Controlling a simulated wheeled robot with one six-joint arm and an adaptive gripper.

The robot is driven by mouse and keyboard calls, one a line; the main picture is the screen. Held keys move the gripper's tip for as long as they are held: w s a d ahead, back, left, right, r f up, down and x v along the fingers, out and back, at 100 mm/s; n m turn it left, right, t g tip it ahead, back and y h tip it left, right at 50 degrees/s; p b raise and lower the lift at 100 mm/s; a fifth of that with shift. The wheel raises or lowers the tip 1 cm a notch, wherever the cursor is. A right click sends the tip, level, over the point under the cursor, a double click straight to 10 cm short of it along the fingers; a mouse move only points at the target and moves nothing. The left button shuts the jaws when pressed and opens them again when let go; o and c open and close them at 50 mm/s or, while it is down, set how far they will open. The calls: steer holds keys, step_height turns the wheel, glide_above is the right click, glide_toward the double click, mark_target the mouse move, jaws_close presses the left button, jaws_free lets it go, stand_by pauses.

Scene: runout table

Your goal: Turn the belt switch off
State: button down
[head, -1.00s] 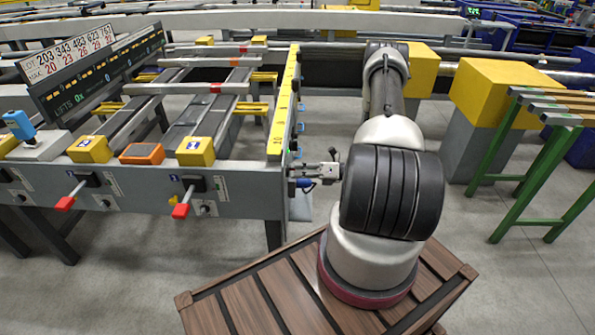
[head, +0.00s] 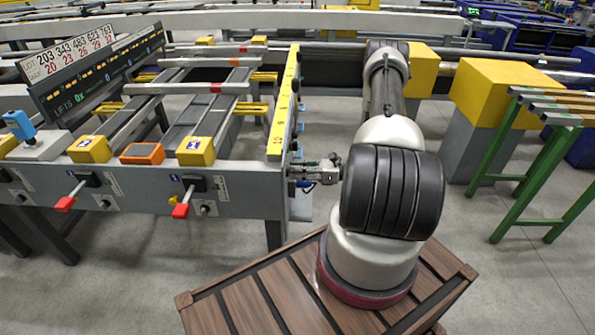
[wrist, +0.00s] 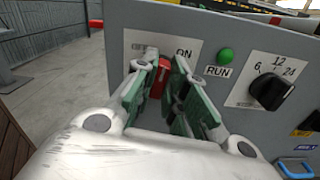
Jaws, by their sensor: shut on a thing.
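The belt switch is a red lever (wrist: 160,80) on a white plate with an ON label at its right, on the grey end panel in the wrist view. The label at its left is mostly covered by a finger. My gripper (wrist: 161,70) has its green-padded fingers on either side of the lever and is shut on it. The lever's base is hidden between the fingers, so its exact setting cannot be told. In the head view my gripper (head: 293,174) is at the table's right end, and the lever is hidden there.
A green RUN button (wrist: 225,56) and a black rotary knob (wrist: 271,92) sit right of the switch. A blue handle (wrist: 297,168) is lower right. Red-tipped levers (head: 181,210) project from the table front. A green stand (head: 520,185) is at right.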

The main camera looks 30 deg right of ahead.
steer(key=n, duration=1)
steer(key=shift+s+f+n, duration=0.1)
steer(key=shift+s+n, duration=0.05)
steer(key=shift+n, duration=0.15)
stand_by(0.4)
steer(key=c, duration=1.5)
jaws_free()
steer(key=shift+o, duration=0.2)
steer(key=v, duration=1.2)
